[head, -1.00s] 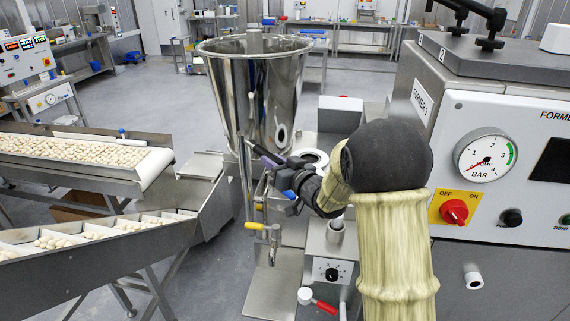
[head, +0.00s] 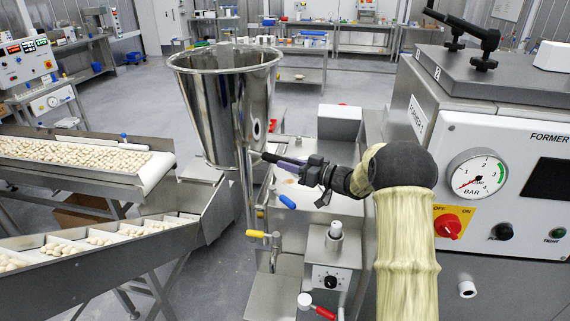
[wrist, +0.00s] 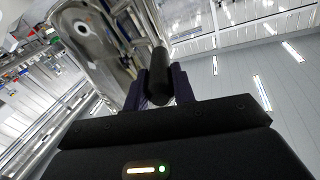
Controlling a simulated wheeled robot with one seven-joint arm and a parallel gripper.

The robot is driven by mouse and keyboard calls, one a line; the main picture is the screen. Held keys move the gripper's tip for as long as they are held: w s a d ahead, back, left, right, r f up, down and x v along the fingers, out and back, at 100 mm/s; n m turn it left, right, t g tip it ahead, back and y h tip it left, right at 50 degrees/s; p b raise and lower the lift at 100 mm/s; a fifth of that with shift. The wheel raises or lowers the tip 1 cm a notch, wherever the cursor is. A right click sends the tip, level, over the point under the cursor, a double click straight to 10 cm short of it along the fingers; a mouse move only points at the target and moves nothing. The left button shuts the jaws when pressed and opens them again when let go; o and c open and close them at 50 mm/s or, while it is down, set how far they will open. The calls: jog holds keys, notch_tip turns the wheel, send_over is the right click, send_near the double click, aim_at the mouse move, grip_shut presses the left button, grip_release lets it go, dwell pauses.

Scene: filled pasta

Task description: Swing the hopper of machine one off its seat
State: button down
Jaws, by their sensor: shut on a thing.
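The steel hopper (head: 215,115) of the machine labelled Former 1 (head: 470,200) hangs upright on a slim vertical post, over the left side of the machine's lower deck. My gripper (head: 272,159) reaches from the right to the hopper's lower right side. In the wrist view my gripper (wrist: 159,92) is shut on a black handle (wrist: 160,70), with the shiny hopper wall (wrist: 90,40) behind it. A flat metal top (head: 295,185) right of the hopper is uncovered, partly hidden by my gripper.
A conveyor (head: 80,160) with pasta pieces stands close on the hopper's left, and a lower tray conveyor (head: 100,240) is in front of it. A yellow-handled lever (head: 257,234) and a red-knobbed lever (head: 305,300) stick out near the post. Open floor (head: 150,85) lies behind.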

jog(key=shift+r, duration=0.15)
jog(key=c, duration=1.2)
grip_release()
jog(key=shift+o, duration=0.2)
notch_tip(320, 180, up, 10)
jog(key=shift+f+b, duration=0.1)
jog(key=shift+b, duration=0.9)
jog(key=shift+w, duration=0.1)
